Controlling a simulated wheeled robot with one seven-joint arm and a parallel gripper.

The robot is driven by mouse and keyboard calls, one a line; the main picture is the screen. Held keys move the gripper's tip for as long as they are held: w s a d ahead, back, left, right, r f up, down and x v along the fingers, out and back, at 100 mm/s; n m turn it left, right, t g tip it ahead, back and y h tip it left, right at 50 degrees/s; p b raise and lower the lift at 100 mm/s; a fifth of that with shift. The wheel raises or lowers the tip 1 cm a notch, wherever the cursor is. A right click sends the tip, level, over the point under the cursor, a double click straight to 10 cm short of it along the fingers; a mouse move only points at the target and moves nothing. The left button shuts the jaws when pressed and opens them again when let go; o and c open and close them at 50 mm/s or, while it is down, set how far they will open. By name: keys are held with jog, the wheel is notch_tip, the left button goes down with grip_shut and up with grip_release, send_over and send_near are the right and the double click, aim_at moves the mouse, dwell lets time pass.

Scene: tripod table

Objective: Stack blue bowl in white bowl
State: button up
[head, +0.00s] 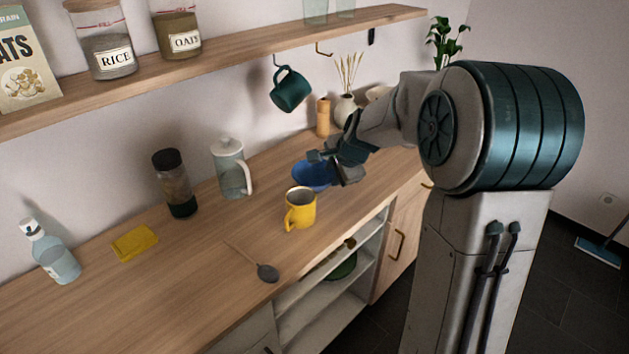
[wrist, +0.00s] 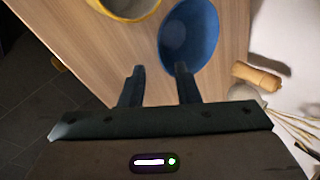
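The blue bowl (head: 309,175) stands upright on the wooden counter, partly hidden by my gripper in the head view. It also shows in the wrist view (wrist: 188,35), its inside facing the camera. My gripper (head: 333,168) is at the bowl's right side. In the wrist view its two fingers (wrist: 160,70) are apart with nothing held; the right finger overlaps the bowl's near edge and the left finger is outside it. I cannot tell whether they touch the bowl.
A yellow mug (head: 300,208) stands in front of the blue bowl. A wooden mill (head: 323,117) and a white vase (head: 346,109) with dried stems stand behind. A teal mug (head: 290,90) hangs under the shelf (head: 240,64). The counter's front left holds a spoon (head: 267,272).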

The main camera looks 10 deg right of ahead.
aim_at(322, 187)
jog(key=p+x, duration=0.1)
jog(key=x, duration=0.9)
jog(key=shift+w+f, duration=0.3)
grip_shut()
